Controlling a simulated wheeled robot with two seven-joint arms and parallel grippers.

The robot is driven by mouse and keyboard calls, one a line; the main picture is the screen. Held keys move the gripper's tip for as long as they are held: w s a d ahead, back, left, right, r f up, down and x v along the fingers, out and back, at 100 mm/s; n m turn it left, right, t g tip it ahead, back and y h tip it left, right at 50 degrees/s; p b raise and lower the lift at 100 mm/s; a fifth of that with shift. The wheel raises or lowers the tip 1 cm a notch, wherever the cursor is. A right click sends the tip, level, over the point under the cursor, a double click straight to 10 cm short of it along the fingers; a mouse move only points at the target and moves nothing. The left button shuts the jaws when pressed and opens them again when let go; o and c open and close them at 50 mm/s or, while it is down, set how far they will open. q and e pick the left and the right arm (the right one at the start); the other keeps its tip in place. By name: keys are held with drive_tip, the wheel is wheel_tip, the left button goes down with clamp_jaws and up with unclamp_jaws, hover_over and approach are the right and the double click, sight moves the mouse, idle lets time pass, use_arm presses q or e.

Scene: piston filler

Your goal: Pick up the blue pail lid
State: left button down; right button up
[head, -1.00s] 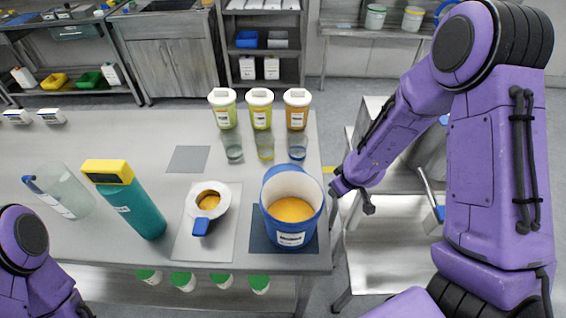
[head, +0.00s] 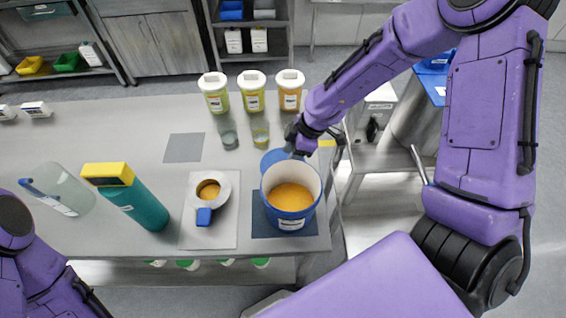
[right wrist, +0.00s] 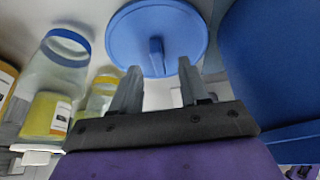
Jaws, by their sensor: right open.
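The blue pail lid (head: 270,158) shows in the head view just behind the blue pail (head: 291,217), partly hidden by the pail and by my right gripper (head: 294,150). In the right wrist view the lid (right wrist: 150,22) is a flat blue disc with a raised blue handle (right wrist: 156,58). My right gripper (right wrist: 158,72) is open there, its fingers pointing at the lid with the handle in line with the gap between them. I cannot tell whether they touch it. The pail holds orange material. My left gripper is out of view; only part of that arm shows.
The blue pail wall (right wrist: 280,60) is close on the right in the wrist view.

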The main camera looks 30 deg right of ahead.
drive_tip(key=shift+x, duration=1.6)
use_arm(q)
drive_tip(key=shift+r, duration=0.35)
use_arm(e)
drive_tip(key=shift+w+r, duration=0.1)
drive_tip(key=shift+w, duration=0.05)
clamp_jaws()
